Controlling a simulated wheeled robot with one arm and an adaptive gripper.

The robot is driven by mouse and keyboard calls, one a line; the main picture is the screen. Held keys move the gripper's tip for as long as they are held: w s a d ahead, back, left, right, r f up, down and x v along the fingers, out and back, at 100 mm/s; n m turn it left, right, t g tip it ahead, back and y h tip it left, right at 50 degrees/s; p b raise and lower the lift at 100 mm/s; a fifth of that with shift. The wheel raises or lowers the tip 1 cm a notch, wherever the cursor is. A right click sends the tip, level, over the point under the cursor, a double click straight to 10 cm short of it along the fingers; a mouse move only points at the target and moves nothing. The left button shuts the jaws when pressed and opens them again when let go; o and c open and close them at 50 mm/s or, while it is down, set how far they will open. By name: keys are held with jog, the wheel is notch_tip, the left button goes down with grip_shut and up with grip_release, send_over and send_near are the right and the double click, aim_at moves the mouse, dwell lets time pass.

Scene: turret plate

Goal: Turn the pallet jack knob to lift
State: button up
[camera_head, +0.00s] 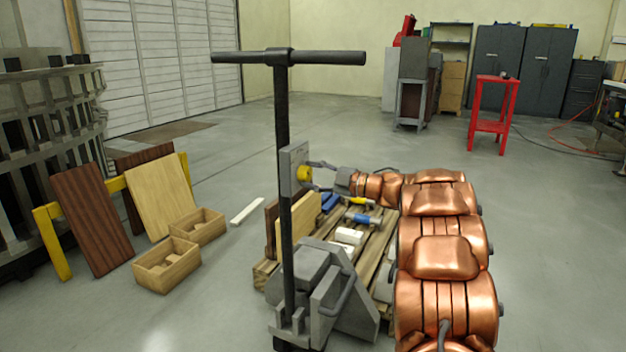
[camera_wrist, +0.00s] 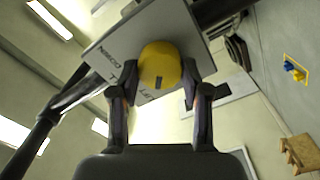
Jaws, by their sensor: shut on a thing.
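The pallet jack (camera_head: 325,290) stands in the middle of the head view, with a dark upright shaft and a T-shaped handle (camera_head: 325,58). A grey plate (camera_head: 290,158) is fixed on the shaft and carries the round yellow knob (camera_head: 303,174). In the wrist view the knob (camera_wrist: 160,62) has a short dark mark near its lower edge. Lettering shows on the plate (camera_wrist: 115,60), partly covered by the knob and fingers. My gripper (camera_head: 309,175) reaches in from the right. In the wrist view its fingers (camera_wrist: 160,72) are closed on the knob from both sides.
A wooden pallet (camera_head: 375,250) with boards and tools lies behind the jack. Wooden boxes (camera_head: 168,265) and leaning boards (camera_head: 92,220) are on the left. A red stand (camera_head: 492,115) and cabinets (camera_head: 525,65) are farther back. Floor between is clear.

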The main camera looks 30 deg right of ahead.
dwell(0.4)
jog(key=o, duration=1.1)
jog(key=shift+o, duration=0.2)
jog(key=shift+s+d, duration=0.1)
jog(key=v, duration=1.1)
jog(key=shift+s+d, duration=0.25)
jog(key=shift+s, duration=0.1)
